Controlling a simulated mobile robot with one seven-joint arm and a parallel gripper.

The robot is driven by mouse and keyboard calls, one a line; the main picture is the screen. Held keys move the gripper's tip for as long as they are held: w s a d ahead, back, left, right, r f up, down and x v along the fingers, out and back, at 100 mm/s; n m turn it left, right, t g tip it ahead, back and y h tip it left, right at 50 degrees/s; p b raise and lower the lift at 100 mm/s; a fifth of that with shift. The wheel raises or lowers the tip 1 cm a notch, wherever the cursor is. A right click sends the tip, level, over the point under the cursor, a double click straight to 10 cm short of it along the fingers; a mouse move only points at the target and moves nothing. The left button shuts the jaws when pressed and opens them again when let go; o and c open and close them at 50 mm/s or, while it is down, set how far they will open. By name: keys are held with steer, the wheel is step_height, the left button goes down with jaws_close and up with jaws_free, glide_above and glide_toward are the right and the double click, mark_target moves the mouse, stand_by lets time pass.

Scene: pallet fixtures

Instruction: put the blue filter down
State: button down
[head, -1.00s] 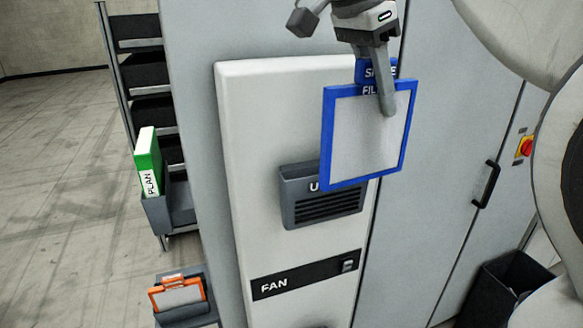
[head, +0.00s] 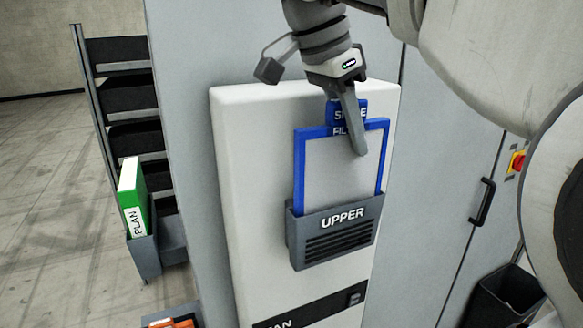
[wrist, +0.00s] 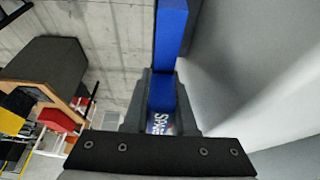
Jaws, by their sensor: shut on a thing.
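The blue filter (head: 299,168) has a blue frame, a pale panel and a tab with partly covered lettering. In the head view it stands upright with its lower edge hidden inside the grey holder marked UPPER (head: 335,240), on the front of the white fan unit (head: 250,200). My gripper (head: 350,125) is shut on the filter's top tab, one finger in front of the panel. The wrist view shows the blue filter (wrist: 170,35) edge-on between my fingers (wrist: 160,100). I cannot tell whether the filter rests on the holder's bottom.
An orange-framed item (head: 172,323) shows at the bottom edge. A door handle (head: 482,202), a red switch (head: 517,162) and a dark bin (head: 505,298) are at the right.

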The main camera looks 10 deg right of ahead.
mark_target(329, 101)
steer(key=shift+f, duration=2.4)
steer(key=shift+f+b, duration=0.6)
steer(key=shift+b, duration=0.1)
steer(key=c, duration=0.7)
jaws_free()
steer(key=shift+c, duration=0.2)
steer(key=shift+r+p, duration=0.45)
steer(key=shift+r, duration=0.05)
steer(key=p+v, duration=0.1)
steer(key=v, duration=1.1)
steer(key=shift+r, duration=0.15)
